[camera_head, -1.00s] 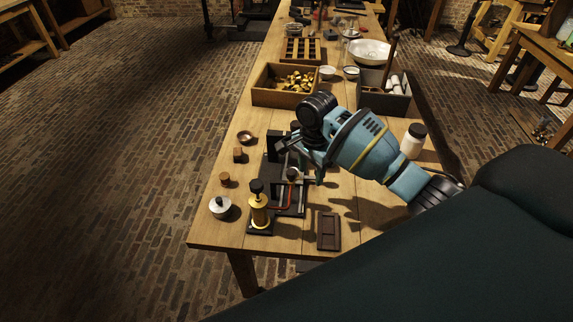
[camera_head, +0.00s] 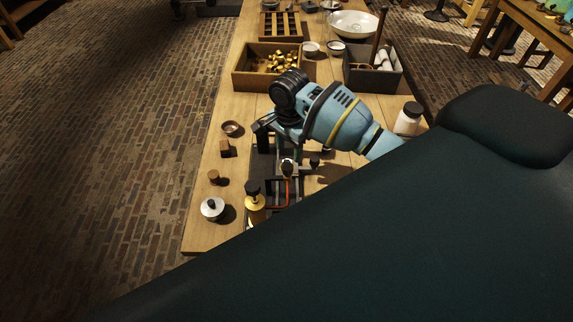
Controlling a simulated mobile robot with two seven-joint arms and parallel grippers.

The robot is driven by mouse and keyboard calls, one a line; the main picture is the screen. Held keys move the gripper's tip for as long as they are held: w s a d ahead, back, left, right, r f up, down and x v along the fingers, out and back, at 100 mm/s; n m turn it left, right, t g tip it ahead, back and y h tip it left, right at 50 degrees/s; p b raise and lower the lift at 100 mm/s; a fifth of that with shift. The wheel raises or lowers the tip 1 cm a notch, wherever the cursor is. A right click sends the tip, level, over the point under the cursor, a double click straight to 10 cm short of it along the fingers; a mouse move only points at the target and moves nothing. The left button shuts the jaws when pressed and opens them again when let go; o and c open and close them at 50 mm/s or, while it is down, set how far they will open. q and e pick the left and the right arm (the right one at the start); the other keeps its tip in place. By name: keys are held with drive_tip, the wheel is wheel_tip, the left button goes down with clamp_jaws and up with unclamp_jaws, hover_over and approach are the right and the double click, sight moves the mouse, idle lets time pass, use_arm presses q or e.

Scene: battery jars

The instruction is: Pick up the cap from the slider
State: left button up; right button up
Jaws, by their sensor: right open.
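My right gripper (camera_head: 274,138) reaches in from the right on a blue arm, pointing down over the far part of a black slider rig (camera_head: 262,163). It is open, and its fingertips are small and partly hidden by the wrist. A small round dark-and-pale piece (camera_head: 287,166) sits on the rig just nearer than the gripper. I cannot tell for sure whether it is the cap. A brass cylinder with a black top (camera_head: 255,203) stands at the rig's near end. My left gripper is out of view.
A white-lidded jar (camera_head: 408,119) stands right of the arm. A wooden box of brass pieces (camera_head: 240,81) and a dark box (camera_head: 352,75) stand behind. Small brown pieces (camera_head: 225,150), a ring dish (camera_head: 232,128) and a white knobbed lid (camera_head: 212,209) lie left. A large dark shape hides the lower right.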

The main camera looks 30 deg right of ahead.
drive_tip(key=shift+a+f+b, duration=0.15)
drive_tip(key=shift+f, duration=1.15)
drive_tip(key=shift+a+f+b, duration=0.1)
drive_tip(key=shift+f+b, duration=0.05)
drive_tip(key=shift+f, duration=1.1)
drive_tip(key=c, duration=1)
